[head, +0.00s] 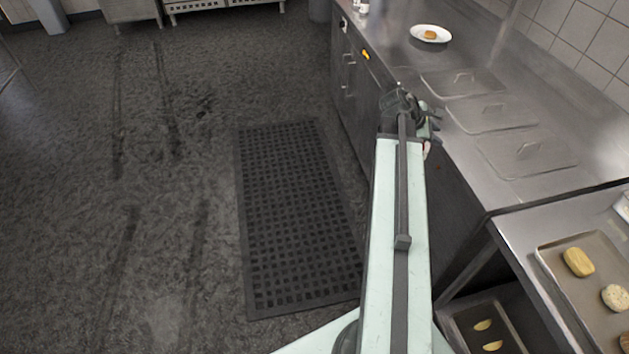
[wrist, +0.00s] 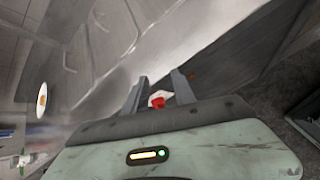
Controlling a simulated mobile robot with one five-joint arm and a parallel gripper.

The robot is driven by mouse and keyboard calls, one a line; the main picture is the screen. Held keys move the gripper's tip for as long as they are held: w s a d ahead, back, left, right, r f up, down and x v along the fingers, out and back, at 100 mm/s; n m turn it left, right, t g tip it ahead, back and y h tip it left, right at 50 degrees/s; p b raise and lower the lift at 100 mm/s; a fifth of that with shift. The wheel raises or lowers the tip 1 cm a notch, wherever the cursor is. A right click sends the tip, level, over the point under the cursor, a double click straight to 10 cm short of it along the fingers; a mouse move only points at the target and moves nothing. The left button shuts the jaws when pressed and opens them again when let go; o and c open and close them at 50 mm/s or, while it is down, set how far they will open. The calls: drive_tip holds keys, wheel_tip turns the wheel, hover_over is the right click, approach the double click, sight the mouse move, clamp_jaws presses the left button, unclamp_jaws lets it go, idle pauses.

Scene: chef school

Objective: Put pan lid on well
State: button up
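Three flat rectangular metal lids with handles lie in a row on the steel counter: the far lid (head: 445,84), the middle lid (head: 505,117) and the near lid (head: 510,165). I cannot tell which is the task's pan lid, and no uncovered well shows. My gripper (wrist: 157,82) has its two fingers apart, with no lid between them. A small red and white thing (wrist: 158,101) shows between the finger bases; I cannot tell what it is. In the head view my gripper is at the counter's front edge, left of the lids, with its fingers partly hidden.
A white plate (head: 416,33) with food stands on the counter (head: 590,115) beyond the lids. A baking tray (head: 553,264) with food is on the near right table. A lower tray (head: 465,325) sits beneath. A dark floor mat (head: 290,205) lies left of my arm; the floor there is clear.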

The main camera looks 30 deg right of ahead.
drive_tip(key=w+a+f+m+t+y, duration=0.1)
drive_tip(key=w+a+f+m+y, duration=0.15)
drive_tip(key=a, duration=0.75)
drive_tip(key=w+a+f+m+y, duration=0.15)
drive_tip(key=w+a, duration=0.25)
drive_tip(key=a, duration=0.5)
drive_tip(key=w+a+f+m+t+y, duration=0.15)
drive_tip(key=w+a, duration=0.25)
drive_tip(key=a, duration=0.6)
drive_tip(key=s+a+f+m+g+y, duration=0.1)
drive_tip(key=a+m+y, duration=0.1)
drive_tip(key=a, duration=1)
drive_tip(key=s+a+f+m+y, duration=0.1)
drive_tip(key=a+m+y, duration=0.1)
drive_tip(key=a, duration=0.9)
drive_tip(key=shift+a+f+m+g, duration=0.35)
